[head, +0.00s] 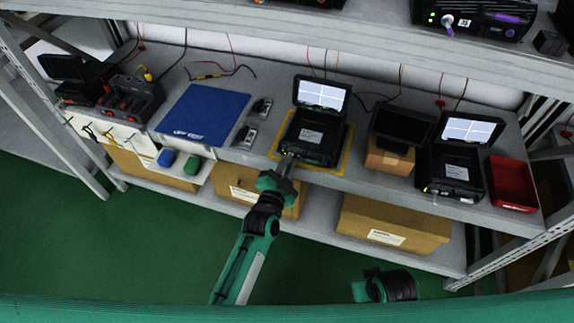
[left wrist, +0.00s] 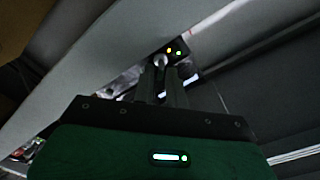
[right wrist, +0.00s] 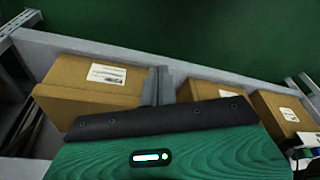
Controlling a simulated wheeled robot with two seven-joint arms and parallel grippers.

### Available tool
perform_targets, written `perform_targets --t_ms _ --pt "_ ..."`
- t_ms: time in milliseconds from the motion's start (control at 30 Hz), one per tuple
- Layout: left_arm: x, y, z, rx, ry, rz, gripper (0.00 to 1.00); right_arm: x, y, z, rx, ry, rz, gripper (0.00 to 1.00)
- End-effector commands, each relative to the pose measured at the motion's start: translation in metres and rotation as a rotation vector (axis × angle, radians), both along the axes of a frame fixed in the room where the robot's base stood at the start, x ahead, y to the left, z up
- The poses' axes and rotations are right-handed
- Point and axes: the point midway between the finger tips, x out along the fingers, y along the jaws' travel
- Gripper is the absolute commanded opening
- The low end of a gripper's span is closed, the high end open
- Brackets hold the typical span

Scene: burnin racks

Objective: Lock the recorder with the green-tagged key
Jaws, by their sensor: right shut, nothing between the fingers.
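A recorder (head: 312,134) with its lit screen (head: 321,95) raised stands inside a yellow outline on the bench. My left gripper (head: 286,163) is at its front lower-left edge. In the left wrist view, my left fingers (left wrist: 163,78) point at a round silver part (left wrist: 160,60) on the recorder's front, beside a yellow and a green light. Whether the fingers hold a key there is too dark to tell. No green tag is clearly seen at the fingers. My right gripper (right wrist: 158,85) is shut and empty, away from the bench, above the lower-shelf boxes in its wrist view.
A second recorder (head: 455,170) and a red bin (head: 512,183) stand at the right. A dark monitor (head: 402,124) sits on a box. A blue mat (head: 203,114) lies left. Small items hang at the left edge, near a blue (head: 166,158) and a green object (head: 192,165). An upper shelf overhangs.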

Motion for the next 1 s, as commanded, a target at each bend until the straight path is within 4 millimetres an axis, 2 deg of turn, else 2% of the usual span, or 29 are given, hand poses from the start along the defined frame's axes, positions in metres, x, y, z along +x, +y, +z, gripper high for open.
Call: perform_targets --t_ms 333,367,400,433,833,933,1000 --pt "0.004 -0.002 0.0 0.0 0.0 0.0 0.14 0.001 0.0 0.004 0.0 -0.007 0.0 0.0" --pt "0.004 -0.002 0.0 0.0 0.0 0.0 0.12 0.001 0.0 0.004 0.0 -0.007 0.0 0.0" --pt "0.004 -0.002 0.0 0.0 0.0 0.0 0.04 0.001 0.0 0.004 0.0 -0.008 0.0 0.0" --pt "0.004 -0.002 0.0 0.0 0.0 0.0 0.0 0.001 0.0 0.004 0.0 -0.008 0.0 0.0" --pt "0.004 -0.001 0.001 -0.037 0.014 -0.001 0.0 0.001 0.0 0.002 0.0 -0.003 0.0 0.0" --pt "0.004 -0.001 0.002 -0.078 0.028 -0.001 0.0 0.001 0.0 -0.003 -0.001 0.0 0.0 0.0" --pt "0.004 -0.001 0.002 -0.116 0.043 0.0 0.0 0.003 0.002 -0.013 0.001 0.011 -0.001 0.0"
